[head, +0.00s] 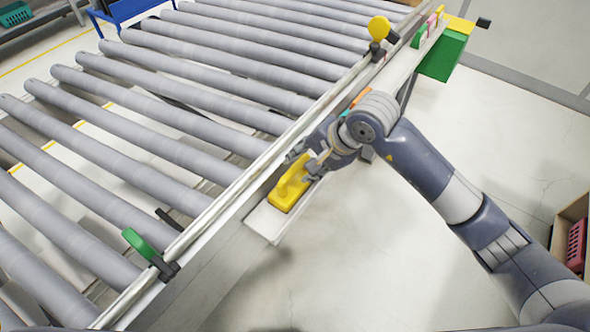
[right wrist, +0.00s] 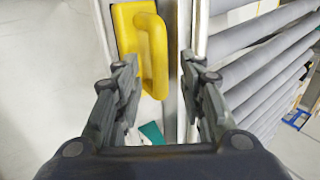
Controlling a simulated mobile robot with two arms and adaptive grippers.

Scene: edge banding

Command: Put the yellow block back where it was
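The yellow block (head: 290,187), with a raised handle, sits on the narrow white ledge (head: 265,222) along the conveyor's side, near the ledge's front end. It also shows in the right wrist view (right wrist: 152,50), at the top, just beyond the fingertips. My right gripper (head: 307,165) is at the block's far end. In the right wrist view my right gripper (right wrist: 165,75) is open, its two fingers apart, with the handle ahead, nearer the left finger. I cannot tell whether a finger touches it. My left gripper is not in view.
The roller conveyor (head: 180,85) fills the left side, with a metal rail along it. Green and other coloured pieces (head: 441,57) are at the ledge's far end. Open floor lies to the right.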

